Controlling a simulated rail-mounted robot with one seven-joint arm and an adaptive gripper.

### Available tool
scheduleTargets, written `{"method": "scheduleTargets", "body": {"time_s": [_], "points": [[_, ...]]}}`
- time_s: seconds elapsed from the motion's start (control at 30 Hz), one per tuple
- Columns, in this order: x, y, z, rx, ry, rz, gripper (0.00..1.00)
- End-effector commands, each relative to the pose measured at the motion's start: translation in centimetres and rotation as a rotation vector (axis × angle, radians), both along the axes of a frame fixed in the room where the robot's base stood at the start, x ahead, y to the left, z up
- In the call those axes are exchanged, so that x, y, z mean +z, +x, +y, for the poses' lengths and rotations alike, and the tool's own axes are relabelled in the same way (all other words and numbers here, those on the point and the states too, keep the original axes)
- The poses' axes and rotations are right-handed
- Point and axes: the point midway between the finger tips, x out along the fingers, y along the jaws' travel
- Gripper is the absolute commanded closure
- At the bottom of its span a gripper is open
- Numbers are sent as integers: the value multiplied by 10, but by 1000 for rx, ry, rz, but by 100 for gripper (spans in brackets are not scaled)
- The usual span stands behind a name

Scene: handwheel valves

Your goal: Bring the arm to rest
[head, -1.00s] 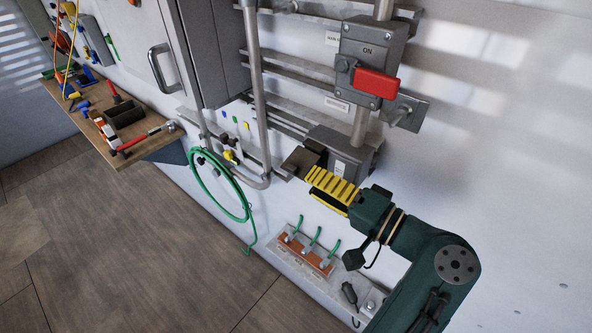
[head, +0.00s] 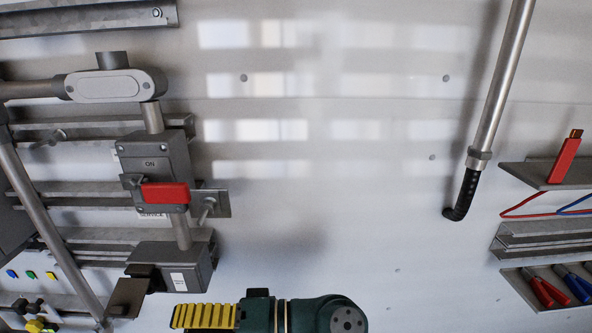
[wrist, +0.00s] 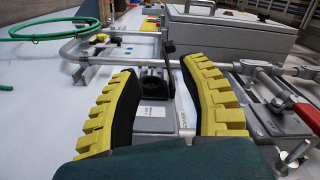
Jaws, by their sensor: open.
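My gripper (wrist: 165,105) has two yellow ribbed fingers and a dark green body. In the wrist view the fingers stand wide apart with nothing between them touching. Beyond them on the wall is a grey box (wrist: 153,115) with a white label and a dark part on top. In the head view my gripper (head: 204,317) is at the bottom edge, just below the same grey box (head: 185,272). The fingers overlap from this side, and part of my arm is cut off by the frame.
A grey switch box marked ON with a red handle (head: 165,193) is above my gripper. A conduit (head: 497,90) with a black end comes down on the right, near shelves with a red tool (head: 565,158) and pliers (head: 548,289). The wall between is bare.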

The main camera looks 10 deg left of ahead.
Motion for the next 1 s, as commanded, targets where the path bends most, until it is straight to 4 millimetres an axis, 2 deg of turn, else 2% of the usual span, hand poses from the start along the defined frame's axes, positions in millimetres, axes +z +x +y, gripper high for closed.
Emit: {"method": "scheduleTargets", "body": {"time_s": [0.07,0.2,0.27,0.37,0.47,0.53,0.6,0.7,0.8,0.83,1.0], "points": [[-18,-7,4,-26,-48,-26,56],[-40,9,-5,-238,-203,-160,56],[-41,20,-18,-367,-269,-250,56],[-25,38,-55,-632,-379,-444,56],[18,41,-112,-938,-474,-679,56],[58,29,-154,-1144,-528,-842,56],[95,8,-190,-1320,-568,-983,56],[145,-27,-232,-1535,-613,-1156,56],[187,-59,-264,-1717,-690,-1348,56],[214,-56,-262,-1704,-682,-1331,56],[278,-55,-262,-1700,-676,-1319,56]]}}
